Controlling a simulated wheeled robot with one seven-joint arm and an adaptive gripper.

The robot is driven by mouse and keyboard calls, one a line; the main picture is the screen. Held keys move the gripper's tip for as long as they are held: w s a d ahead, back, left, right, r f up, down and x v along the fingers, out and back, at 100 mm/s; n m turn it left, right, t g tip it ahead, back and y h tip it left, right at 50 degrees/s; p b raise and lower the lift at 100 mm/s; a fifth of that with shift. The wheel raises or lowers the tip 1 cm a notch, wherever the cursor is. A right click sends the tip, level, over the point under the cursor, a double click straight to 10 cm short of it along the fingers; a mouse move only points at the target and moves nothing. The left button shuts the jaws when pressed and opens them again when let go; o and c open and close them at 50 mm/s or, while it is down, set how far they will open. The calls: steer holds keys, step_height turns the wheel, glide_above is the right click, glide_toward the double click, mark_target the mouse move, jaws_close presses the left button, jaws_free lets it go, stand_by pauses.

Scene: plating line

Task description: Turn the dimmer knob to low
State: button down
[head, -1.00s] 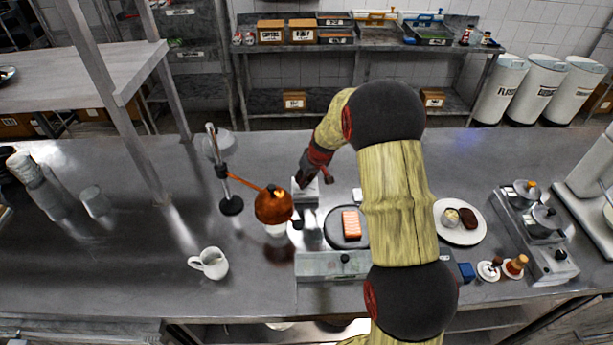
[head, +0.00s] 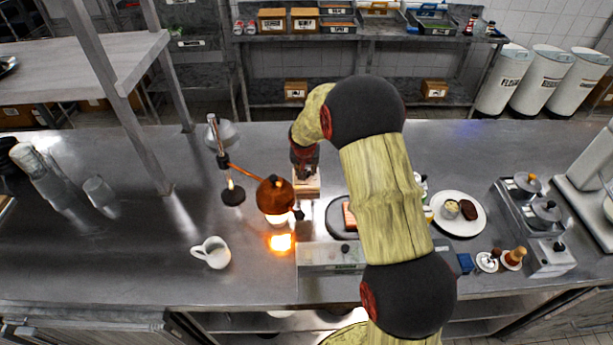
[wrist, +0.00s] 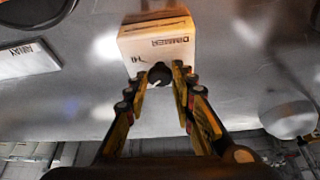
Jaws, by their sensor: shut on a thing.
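The dimmer box (head: 307,184) is a small pale block on the steel counter, right of the copper lamp (head: 275,195). In the wrist view the box (wrist: 157,45) shows a DIMMER label and a "HI" mark. Its dark round knob (wrist: 160,75) has a pale pointer mark and sits between my fingertips. My gripper (wrist: 161,77) is shut on the knob; in the head view it (head: 304,168) is partly hidden by my arm. The pointer's exact setting is hard to read. The lamp is lit and throws a bright orange patch on the counter.
A lamp stand (head: 232,190) and white jug (head: 212,252) are left of the box. A dark tray (head: 337,218) with orange food lies right, partly behind my arm. A steel unit (head: 325,257) sits in front.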

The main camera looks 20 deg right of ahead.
steer(key=m+b, duration=0.1)
steer(key=b, duration=0.1)
steer(key=shift+a+f+b, duration=0.1)
steer(key=shift+f+b, duration=0.1)
steer(key=shift+b, duration=0.1)
steer(key=shift+r+m+g+h+b, duration=0.2)
steer(key=shift+m+g+h+b, duration=0.1)
steer(key=shift+m+b, duration=0.25)
steer(key=c, duration=1.5)
jaws_free()
steer(key=v, duration=1.2)
